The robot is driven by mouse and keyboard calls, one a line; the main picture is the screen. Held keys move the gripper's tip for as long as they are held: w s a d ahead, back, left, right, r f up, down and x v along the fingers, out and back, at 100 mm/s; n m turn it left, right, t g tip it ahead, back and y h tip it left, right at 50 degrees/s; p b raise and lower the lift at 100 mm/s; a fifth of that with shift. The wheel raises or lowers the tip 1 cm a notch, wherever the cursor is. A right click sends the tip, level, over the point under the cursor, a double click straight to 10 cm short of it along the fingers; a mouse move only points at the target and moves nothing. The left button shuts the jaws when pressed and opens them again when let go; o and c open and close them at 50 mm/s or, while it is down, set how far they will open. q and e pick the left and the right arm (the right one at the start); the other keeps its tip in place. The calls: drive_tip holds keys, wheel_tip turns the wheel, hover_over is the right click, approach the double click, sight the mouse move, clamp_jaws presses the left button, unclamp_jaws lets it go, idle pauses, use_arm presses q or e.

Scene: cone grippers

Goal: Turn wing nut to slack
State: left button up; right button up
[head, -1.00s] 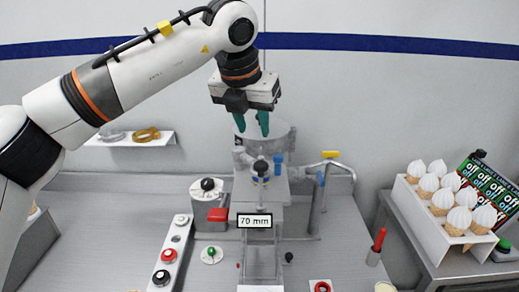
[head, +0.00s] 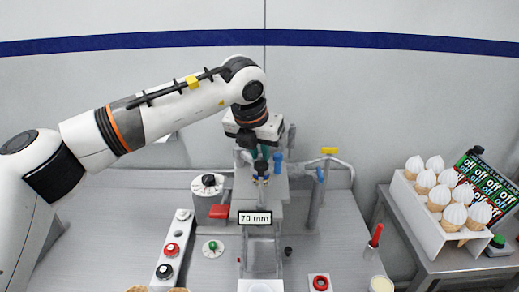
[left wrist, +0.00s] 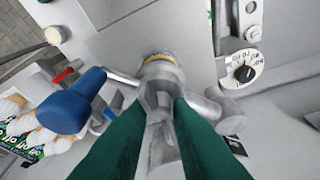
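My left gripper (head: 257,155) is pointing down over the top of the grey machine (head: 270,190) in the head view. Its green fingers (left wrist: 162,105) also show in the left wrist view, apart, with a grey metal part (left wrist: 160,90) between and beyond the tips. The fingers partly hide the nut in the head view. My right gripper is not in view.
A blue-ended handle (left wrist: 75,100) stands close beside the left fingers. A dial (left wrist: 243,71) is at upper right in the wrist view. A "70 mm" display (head: 255,218), a red block (head: 219,211) and a button strip (head: 172,250) are in front. Cones (head: 440,190) stand at right.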

use_arm(q)
clamp_jaws()
